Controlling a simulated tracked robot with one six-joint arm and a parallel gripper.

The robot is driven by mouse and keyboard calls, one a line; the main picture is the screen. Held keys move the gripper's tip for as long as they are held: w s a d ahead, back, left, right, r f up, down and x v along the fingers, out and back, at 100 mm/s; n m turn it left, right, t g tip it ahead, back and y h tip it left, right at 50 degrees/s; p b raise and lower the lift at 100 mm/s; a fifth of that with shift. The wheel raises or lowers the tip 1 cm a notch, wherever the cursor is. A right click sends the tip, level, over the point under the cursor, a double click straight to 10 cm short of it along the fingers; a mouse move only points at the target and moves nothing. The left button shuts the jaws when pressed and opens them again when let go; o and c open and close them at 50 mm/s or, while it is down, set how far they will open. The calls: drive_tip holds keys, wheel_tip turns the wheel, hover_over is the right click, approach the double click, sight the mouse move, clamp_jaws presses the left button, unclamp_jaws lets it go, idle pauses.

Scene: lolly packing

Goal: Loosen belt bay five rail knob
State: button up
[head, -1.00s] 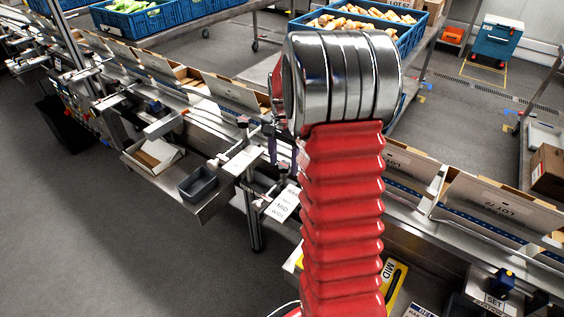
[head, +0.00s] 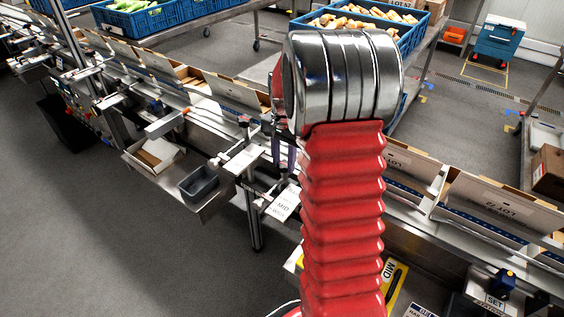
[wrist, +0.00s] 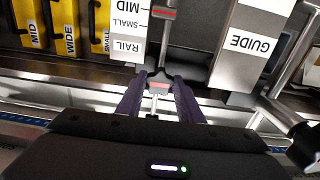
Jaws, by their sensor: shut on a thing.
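My gripper (wrist: 158,88) shows in the wrist view as two dark purple fingers reaching forward. They are closed around a small knob (wrist: 158,85), whose pale and reddish top shows between the tips. The knob sits at the near end of a metal rod beside a white scale plate (wrist: 128,32) marked RAIL, SMALL, MID. A red marker (wrist: 164,13) lies across the rod further up. In the head view, the purple fingers (head: 284,152) hang beside the belt edge, partly behind my red arm, and the knob they hold is hidden. I cannot read a bay number.
Yellow blocks (wrist: 68,28) marked MID, WIDE and SMALL lie left in the wrist view. A GUIDE plate (wrist: 248,45) stands at right, near a metal rod. In the head view, a grey bin (head: 199,183) sits on a side shelf, and open cartons (head: 487,203) line the belt.

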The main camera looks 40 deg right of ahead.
drive_tip(key=shift+d+n, duration=0.3)
drive_tip(key=shift+n, duration=0.5)
drive_tip(key=n, duration=0.4)
drive_tip(key=shift+d, duration=0.1)
drive_tip(key=n, duration=0.6)
drive_tip(key=shift+n, duration=0.3)
drive_tip(key=n, duration=1.1)
drive_tip(key=shift+n, duration=0.3)
drive_tip(key=shift+a, duration=0.25)
drive_tip(key=o, duration=1.1)
drive_tip(key=shift+c, duration=0.2)
